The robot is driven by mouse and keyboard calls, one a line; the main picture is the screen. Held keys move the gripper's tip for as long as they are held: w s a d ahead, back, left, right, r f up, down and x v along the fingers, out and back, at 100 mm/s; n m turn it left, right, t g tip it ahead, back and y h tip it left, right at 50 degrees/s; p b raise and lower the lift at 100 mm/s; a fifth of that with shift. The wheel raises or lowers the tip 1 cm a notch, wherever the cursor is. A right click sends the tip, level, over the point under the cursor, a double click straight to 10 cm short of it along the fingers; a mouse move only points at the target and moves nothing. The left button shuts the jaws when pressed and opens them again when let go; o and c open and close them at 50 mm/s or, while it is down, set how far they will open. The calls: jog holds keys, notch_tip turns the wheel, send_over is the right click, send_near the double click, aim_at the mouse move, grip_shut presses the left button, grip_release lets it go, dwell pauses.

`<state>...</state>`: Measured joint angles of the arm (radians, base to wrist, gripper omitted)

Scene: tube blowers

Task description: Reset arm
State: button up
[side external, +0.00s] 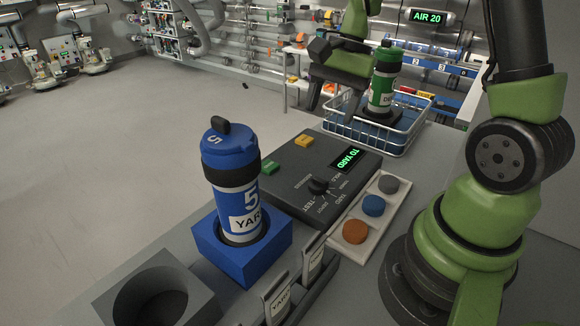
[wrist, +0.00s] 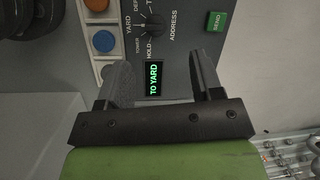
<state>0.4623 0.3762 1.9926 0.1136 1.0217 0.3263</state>
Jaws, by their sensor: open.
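A blue canister marked 5 and "YARD" (side external: 232,205) stands upright in a blue square holder (side external: 240,262). A green canister (side external: 381,92) stands upright at the basket; its label is only partly readable.
A pale tray (side external: 330,245) holds orange, blue and grey round pieces beside the panel. An empty grey socket (side external: 190,312) and label cards (side external: 278,298) are at the front. An "AIR 20" sign (side external: 427,17) glows behind.

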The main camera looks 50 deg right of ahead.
jog(key=s+a+r+n+t+h, duration=0.1)
jog(key=s+a+r+n+t, duration=0.5)
jog(key=s+a+r+n, duration=0.4)
jog(key=shift+s+r+n, duration=0.6)
jog(key=shift+s+r, duration=0.25)
